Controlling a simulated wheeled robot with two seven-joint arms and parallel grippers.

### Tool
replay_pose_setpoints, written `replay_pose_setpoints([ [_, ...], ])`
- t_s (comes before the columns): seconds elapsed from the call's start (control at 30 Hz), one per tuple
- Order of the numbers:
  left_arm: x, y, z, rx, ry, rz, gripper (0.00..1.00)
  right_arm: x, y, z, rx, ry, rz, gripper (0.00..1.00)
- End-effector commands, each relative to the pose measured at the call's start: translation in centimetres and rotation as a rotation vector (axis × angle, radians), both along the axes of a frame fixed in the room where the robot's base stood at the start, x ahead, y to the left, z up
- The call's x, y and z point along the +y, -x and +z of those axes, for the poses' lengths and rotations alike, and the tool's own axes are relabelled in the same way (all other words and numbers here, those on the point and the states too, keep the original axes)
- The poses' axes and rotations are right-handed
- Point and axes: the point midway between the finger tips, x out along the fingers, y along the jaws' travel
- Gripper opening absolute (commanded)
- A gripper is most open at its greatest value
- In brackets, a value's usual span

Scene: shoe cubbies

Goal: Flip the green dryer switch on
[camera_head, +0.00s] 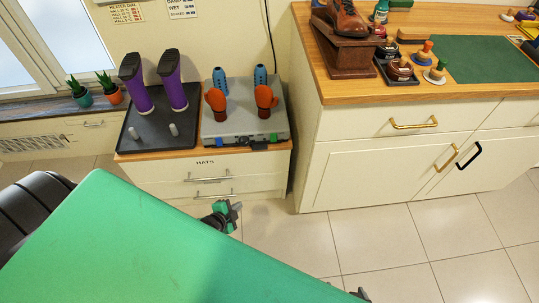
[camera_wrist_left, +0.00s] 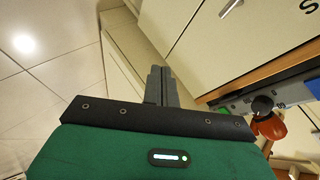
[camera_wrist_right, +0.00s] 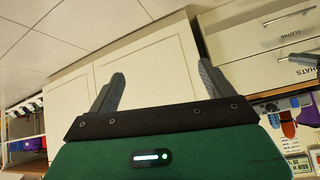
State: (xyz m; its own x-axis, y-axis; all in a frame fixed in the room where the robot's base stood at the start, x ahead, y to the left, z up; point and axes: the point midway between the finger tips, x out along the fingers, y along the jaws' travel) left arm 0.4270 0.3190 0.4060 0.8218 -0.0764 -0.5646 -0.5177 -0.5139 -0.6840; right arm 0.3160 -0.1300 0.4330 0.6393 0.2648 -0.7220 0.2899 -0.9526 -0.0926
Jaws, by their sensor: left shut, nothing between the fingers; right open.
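The grey dryer box (camera_head: 212,127) stands on the low cabinet, with blue posts and two orange mittens on top. The dryer's front edge is at the right there (camera_wrist_left: 285,95).
A black tray (camera_head: 133,143) with purple boots stands left of the dryer. The drawer marked HATS (camera_head: 240,175) has a protruding handle near my left gripper. A wooden counter (camera_head: 330,98) over cream cabinets borders the right. Tiled floor (camera_head: 400,245) is clear at the right.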

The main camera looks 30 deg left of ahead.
Motion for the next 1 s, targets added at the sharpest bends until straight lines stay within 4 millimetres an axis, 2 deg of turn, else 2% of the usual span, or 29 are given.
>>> replay_pose_setpoints([
  [0.1, -0.2, -2.7, 1.9, -0.118, -0.071, -0.075, 0.0, 1.3, -1.3, 2.4, -0.078, -0.043, 0.006, 0.85],
  [0.3, -1.0, -5.9, 6.9, -0.313, -0.202, -0.187, 0.0, 2.8, -2.6, 8.3, -0.199, -0.115, 0.011, 0.85],
  [0.5, -2.1, -7.5, 11.6, -0.475, -0.319, -0.269, 0.0, 3.5, -2.8, 13.9, -0.299, -0.18, 0.015, 0.85],
  [0.6, -2.5, -7.8, 13.2, -0.529, -0.358, -0.292, 0.0, 3.6, -2.7, 15.8, -0.332, -0.201, 0.014, 0.85],
  [0.8, -2.9, -7.9, 14.9, -0.577, -0.393, -0.313, 0.0, 3.6, -2.5, 17.8, -0.361, -0.219, 0.015, 0.85],
  [1.0, -3.0, -7.9, 15.0, -0.579, -0.396, -0.314, 0.0, 3.6, -2.5, 17.9, -0.362, -0.22, 0.014, 0.85],
])
